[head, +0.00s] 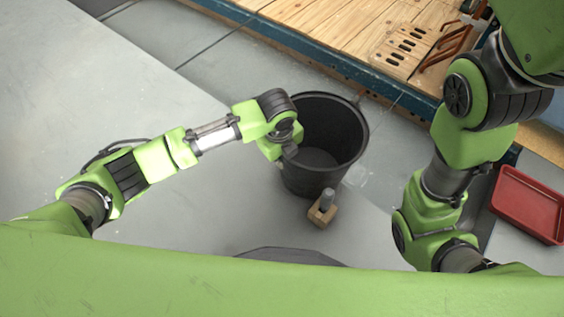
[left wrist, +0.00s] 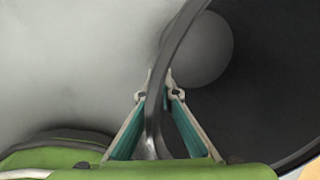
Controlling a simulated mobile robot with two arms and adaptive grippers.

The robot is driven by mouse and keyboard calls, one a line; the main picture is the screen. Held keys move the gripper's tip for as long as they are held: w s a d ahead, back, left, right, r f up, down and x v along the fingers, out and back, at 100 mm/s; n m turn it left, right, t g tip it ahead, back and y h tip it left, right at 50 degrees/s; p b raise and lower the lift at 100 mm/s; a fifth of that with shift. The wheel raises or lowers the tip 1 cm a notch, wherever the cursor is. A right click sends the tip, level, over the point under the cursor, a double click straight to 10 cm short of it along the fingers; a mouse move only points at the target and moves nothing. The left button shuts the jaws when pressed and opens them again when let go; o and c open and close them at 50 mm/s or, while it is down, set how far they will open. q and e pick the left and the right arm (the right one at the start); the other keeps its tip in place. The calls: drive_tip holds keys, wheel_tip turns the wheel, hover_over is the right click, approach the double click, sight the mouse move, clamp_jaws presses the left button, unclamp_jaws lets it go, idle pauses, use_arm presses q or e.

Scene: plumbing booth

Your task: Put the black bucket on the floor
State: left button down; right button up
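The black bucket (head: 318,172) is upright and open at the top in the middle of the head view. It also fills the right side of the left wrist view (left wrist: 265,75). My left gripper (left wrist: 161,93) has its two fingers on either side of the bucket's rim, tips closed in on it. In the head view the left gripper (head: 290,150) is at the bucket's left edge, partly hidden by its own wrist. Whether the bucket's base touches the grey floor (head: 240,215) cannot be told. My right arm is at the right; its gripper does not show.
A small wooden block with a grey cylinder (head: 322,208) is just below the bucket in the picture. A blue-edged wooden platform (head: 345,30) with a slotted block (head: 403,50) lies behind. A red tray (head: 528,205) is at the right. Grey floor is clear at left.

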idle(0.3)
use_arm(q)
drive_tip(key=c, duration=2.3)
unclamp_jaws()
